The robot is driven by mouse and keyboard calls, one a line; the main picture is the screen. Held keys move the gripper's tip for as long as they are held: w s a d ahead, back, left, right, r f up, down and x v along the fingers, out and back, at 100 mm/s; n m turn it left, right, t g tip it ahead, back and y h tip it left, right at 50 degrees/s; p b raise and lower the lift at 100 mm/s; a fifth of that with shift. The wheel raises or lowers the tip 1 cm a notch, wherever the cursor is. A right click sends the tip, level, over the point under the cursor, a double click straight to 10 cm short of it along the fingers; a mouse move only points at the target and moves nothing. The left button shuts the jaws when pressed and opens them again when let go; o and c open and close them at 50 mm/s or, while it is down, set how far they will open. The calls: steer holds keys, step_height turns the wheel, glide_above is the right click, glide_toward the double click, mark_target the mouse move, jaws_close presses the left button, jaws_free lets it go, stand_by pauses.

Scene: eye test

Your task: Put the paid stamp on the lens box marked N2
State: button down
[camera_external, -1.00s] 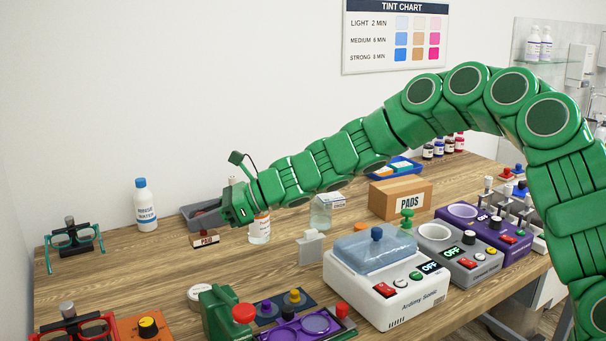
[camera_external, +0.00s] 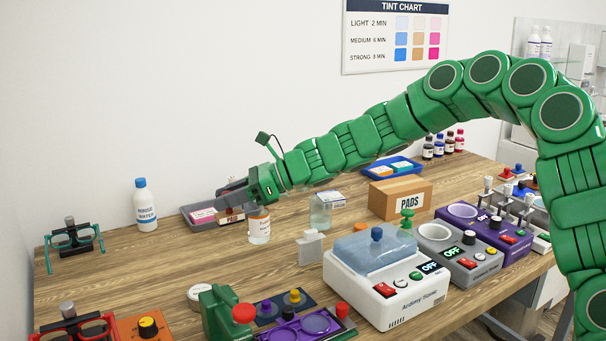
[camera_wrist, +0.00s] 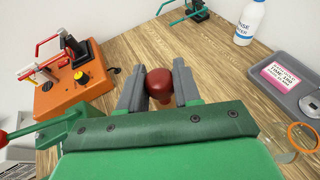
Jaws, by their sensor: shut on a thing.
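My gripper (camera_external: 232,196) is shut on the paid stamp (camera_external: 231,219) and holds it above the table, by the front right of the grey tray. The stamp's label reads PAID. In the wrist view its dark red round knob (camera_wrist: 159,84) sits between the fingers of my gripper (camera_wrist: 159,72); its base is hidden there. I cannot read N2 on anything. A white box with small print (camera_external: 329,195) stands behind a clear jar.
The grey tray (camera_wrist: 262,84) holds a pink-and-white card or box (camera_wrist: 287,73). A rinse water bottle (camera_external: 147,208) stands left of it. A PADS carton (camera_external: 390,204) stands right.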

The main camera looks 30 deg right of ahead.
steer(key=w+d+r, duration=0.1)
steer(key=w+d, duration=0.3)
steer(key=d, duration=0.6)
steer(key=w+d+r, duration=0.1)
steer(key=w+d, duration=0.3)
steer(key=d, duration=0.5)
steer(key=s+d, duration=0.2)
steer(key=d, duration=1.8)
glide_above(331, 195)
step_height(331, 195, down, 10)
steer(key=shift+s+r, duration=0.25)
steer(key=shift+s, duration=0.05)
steer(key=shift+a+f, duration=0.1)
steer(key=shift+w+f, duration=0.3)
steer(key=shift+f, duration=1.5)
steer(key=shift+f, duration=0.1)
